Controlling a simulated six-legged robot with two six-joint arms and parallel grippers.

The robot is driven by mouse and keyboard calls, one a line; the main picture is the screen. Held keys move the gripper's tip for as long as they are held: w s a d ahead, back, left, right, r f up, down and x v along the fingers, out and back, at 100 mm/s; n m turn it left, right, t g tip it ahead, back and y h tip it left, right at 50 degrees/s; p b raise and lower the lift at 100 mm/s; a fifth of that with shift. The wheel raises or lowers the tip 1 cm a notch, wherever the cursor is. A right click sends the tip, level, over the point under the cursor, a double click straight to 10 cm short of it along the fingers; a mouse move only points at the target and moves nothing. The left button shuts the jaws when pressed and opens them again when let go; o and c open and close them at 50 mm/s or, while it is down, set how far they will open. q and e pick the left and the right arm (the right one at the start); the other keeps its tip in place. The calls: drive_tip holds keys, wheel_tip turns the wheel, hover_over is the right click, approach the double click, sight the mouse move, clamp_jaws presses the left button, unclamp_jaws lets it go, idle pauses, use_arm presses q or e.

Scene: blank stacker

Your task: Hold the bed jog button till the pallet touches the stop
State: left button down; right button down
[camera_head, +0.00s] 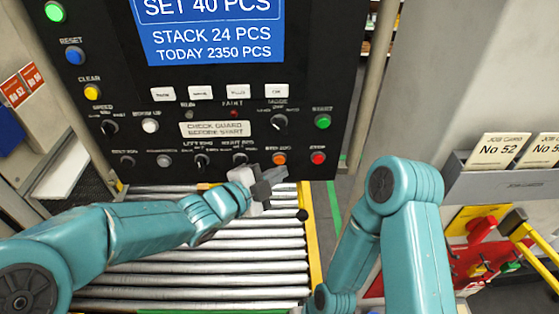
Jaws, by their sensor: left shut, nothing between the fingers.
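The dark control panel (215,120) carries several knobs and coloured buttons. Its small labels are mostly too blurred to read, so I cannot tell which button is the bed jog. An orange button (279,159) and a red button (318,158) sit at its lower right. My left gripper (276,177) is shut and empty, just below the orange button in the picture; I cannot tell whether it touches the panel. The roller bed (220,266) lies below the panel, partly behind my left arm. I make out no pallet or stop. My right gripper is out of view.
A yellow rail (311,245) with a black knob (302,214) edges the rollers on the right. A grey holder (510,182) with job cards stands at the right, above red and yellow items. A green floor line (333,205) shows between.

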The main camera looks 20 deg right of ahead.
use_arm(q)
drive_tip(key=shift+w, duration=0.1)
drive_tip(key=shift+w+d, duration=0.1)
drive_tip(key=shift+w, duration=0.2)
drive_tip(key=shift+w+d, duration=0.1)
drive_tip(key=shift+w, duration=0.3)
idle(0.6)
drive_tip(key=shift+s, duration=0.1)
idle(5.8)
drive_tip(key=shift+s+a+b, duration=0.2)
drive_tip(key=shift+s+b, duration=0.55)
